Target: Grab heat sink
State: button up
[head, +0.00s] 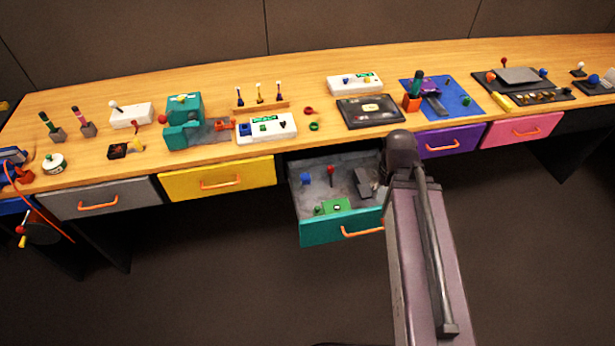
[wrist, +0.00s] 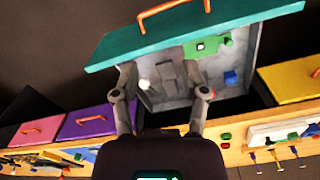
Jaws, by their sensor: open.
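The teal-fronted drawer (head: 322,233) stands pulled open below the table. A dark grey block (head: 363,184), which looks like the heat sink, lies on its floor, right of centre. In the wrist view, where the scene is upside down, the grey block (wrist: 168,78) shows between my fingers, with its fins too small to make out. My gripper (wrist: 158,76) is open over the drawer, one finger on each side of the block, with nothing held. I cannot tell how high the fingertips are. In the head view my arm hides the gripper and the drawer's right side.
The drawer also holds a green block (head: 337,206), a blue block (head: 306,179) and a red-topped piece (head: 331,170). A white-tipped piece (wrist: 146,85) is near the left finger in the wrist view. The drawer walls are close around. The yellow drawer (head: 219,180) is shut.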

jog(key=shift+a, duration=0.1)
jog(key=o, duration=0.5)
jog(key=shift+w+f, duration=0.1)
jog(key=shift+w, duration=0.1)
jog(key=n+b, duration=0.3)
jog(key=b, duration=0.9)
send_over(306, 179)
notch_tip(306, 179, down, 12)
notch_tip(306, 179, down, 8)
jog(key=b, duration=0.8)
jog(key=shift+f+b, duration=0.25)
jog(key=shift+b, duration=0.1)
jog(key=shift+w+f, duration=0.1)
jog(key=shift+f, duration=0.1)
